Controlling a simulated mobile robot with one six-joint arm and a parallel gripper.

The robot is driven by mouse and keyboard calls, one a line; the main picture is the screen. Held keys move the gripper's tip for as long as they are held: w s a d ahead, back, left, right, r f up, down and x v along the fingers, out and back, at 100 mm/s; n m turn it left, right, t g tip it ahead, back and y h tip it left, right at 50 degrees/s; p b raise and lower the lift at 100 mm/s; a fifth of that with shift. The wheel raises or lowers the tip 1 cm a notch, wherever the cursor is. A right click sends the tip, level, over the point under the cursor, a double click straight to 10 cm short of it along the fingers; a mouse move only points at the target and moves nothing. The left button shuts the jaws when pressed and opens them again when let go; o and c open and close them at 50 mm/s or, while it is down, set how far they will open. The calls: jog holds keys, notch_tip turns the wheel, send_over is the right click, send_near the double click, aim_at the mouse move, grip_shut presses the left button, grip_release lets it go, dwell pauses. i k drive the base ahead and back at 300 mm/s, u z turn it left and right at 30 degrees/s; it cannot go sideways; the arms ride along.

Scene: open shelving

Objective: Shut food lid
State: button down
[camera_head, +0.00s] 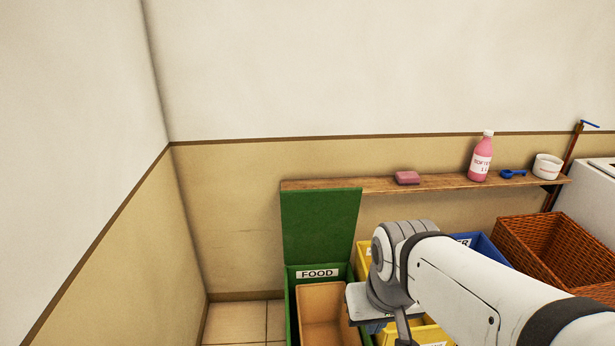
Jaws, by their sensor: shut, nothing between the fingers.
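The green food bin (291,308) stands at the lower middle, with a white FOOD label (317,273) on its inner back wall. Its green lid (320,225) stands open, upright behind the bin against the wall and shelf edge. A tan inner container (322,300) shows inside the bin. My gripper (403,328) is at the bottom edge, to the right of the food bin and in front of the yellow bin, pointing down. It is shut and empty, apart from the lid; its tips are cut off or hidden.
A yellow bin (362,258) and a blue bin (487,247) stand to the right, partly behind my arm. A wooden shelf (440,182) above holds a pink sponge (407,178), a pink bottle (481,158) and a white cup (547,166). A wicker basket (545,250) is at right. Floor at left is clear.

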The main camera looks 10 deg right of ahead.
aim_at(318, 226)
jog(key=i, duration=1)
